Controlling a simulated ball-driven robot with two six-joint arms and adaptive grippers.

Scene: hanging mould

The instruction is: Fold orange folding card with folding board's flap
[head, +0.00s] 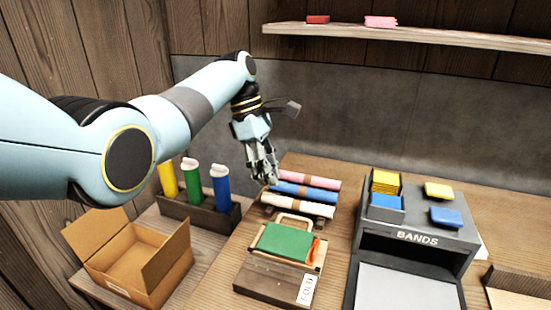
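The folding board (262,278) is a wooden board with a green panel (284,242), a pale handle-like loop at its far edge and a "FOLD" label. A strip of the orange folding card (315,251) shows at the right edge of the green panel; the rest of it appears covered. My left gripper (264,180) hangs fingers down above and behind the board, near the rolled cloths, apart from the card. Nothing clear shows between its fingers, and their spacing is hard to make out. My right gripper is out of view.
Pink, blue and white rolls (300,206) lie behind the board. A grey BANDS stand (416,238) holds yellow and blue pieces at the right. An open cardboard box (130,262) and a rack of coloured tubes (208,214) stand left. A shelf (420,38) runs along the wall.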

